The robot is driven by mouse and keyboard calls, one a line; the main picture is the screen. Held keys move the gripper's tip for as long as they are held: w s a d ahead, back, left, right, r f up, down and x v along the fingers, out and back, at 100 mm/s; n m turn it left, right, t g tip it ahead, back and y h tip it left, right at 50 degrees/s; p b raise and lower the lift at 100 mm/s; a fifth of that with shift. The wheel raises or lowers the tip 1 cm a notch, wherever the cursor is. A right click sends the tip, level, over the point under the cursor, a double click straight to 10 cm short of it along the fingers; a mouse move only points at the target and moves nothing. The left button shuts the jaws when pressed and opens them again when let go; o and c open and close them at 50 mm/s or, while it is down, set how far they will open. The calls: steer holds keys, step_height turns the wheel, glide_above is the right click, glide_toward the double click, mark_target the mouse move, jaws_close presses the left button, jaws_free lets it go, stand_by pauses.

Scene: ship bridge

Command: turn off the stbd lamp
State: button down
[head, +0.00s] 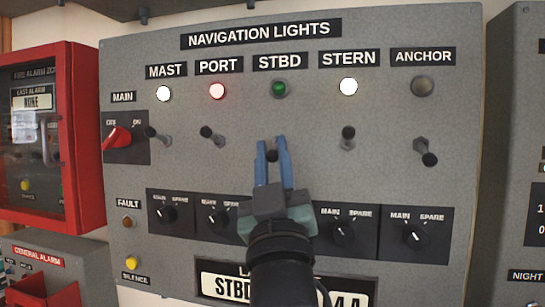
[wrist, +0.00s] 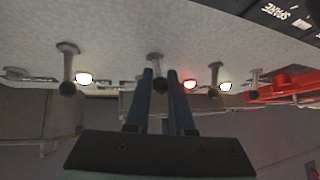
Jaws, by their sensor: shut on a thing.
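The STBD lamp (head: 280,88) on the navigation lights panel is dull green and looks unlit. Below it is the STBD toggle switch (head: 272,156), with its dark tip between the two blue fingers of my gripper (head: 271,141). My gripper is shut on this toggle, reaching up from below. In the wrist view, the toggle (wrist: 155,58) enters between the fingertips (wrist: 160,73). The fingers hide part of the lever, so its exact tilt is hard to tell.
The mast lamp (head: 163,93), port lamp (head: 217,91) and stern lamp (head: 348,87) are lit; the anchor lamp (head: 422,86) is dark. The port toggle (head: 212,137) and stern toggle (head: 348,138) flank my gripper. Rotary knobs (head: 345,231) sit below.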

steer(key=c, duration=0.8)
jaws_free()
steer(key=shift+o, duration=0.2)
steer(key=b+v, duration=0.4)
steer(key=v, duration=0.9)
